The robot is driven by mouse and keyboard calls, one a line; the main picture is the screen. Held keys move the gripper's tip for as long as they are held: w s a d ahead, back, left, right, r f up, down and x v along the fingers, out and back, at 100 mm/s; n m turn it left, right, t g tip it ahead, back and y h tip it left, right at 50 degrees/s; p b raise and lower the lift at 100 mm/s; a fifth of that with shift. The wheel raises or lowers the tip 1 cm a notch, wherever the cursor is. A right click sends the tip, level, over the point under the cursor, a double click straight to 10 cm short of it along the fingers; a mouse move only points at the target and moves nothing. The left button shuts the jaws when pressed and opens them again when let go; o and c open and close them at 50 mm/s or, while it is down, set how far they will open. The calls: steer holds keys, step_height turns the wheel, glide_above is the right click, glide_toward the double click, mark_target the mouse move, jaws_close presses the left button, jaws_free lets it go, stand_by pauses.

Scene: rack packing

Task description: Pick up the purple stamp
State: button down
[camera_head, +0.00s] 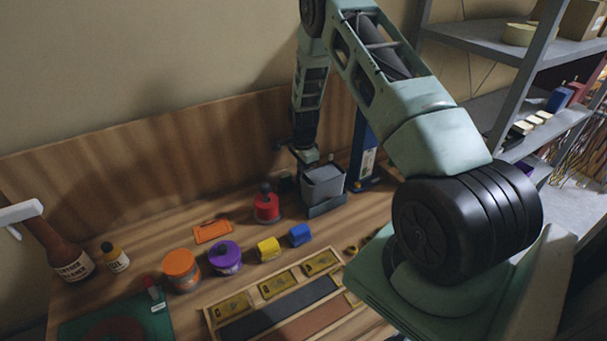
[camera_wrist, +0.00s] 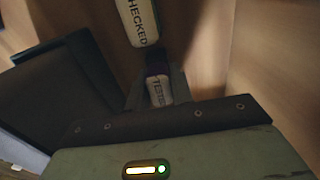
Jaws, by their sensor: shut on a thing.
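In the wrist view, the purple stamp (camera_wrist: 158,92) shows a dark purple part and a white band lettered "TESTED". It sits between the fingers of my gripper (camera_wrist: 155,84), which is shut on it. In the head view, my gripper (camera_head: 306,158) is at the back of the workbench, just behind a grey bin (camera_head: 323,184). The stamp cannot be made out there, and the fingertips are partly hidden. A second white-banded item lettered "CHECKED" (camera_wrist: 138,22) is just beyond the stamp in the wrist view.
A blue upright box (camera_head: 362,150) stands right of the bin. A red bottle (camera_head: 267,207), purple-lidded jar (camera_head: 225,257), orange jar (camera_head: 182,269), and yellow (camera_head: 268,248) and blue (camera_head: 300,235) blocks stand in front. A wooden tray (camera_head: 210,325) lies nearer. The wooden back panel (camera_head: 150,150) is close behind.

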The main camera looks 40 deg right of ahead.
step_height(320, 180, up, 10)
steer(key=b, duration=0.3)
steer(key=shift+b, duration=0.35)
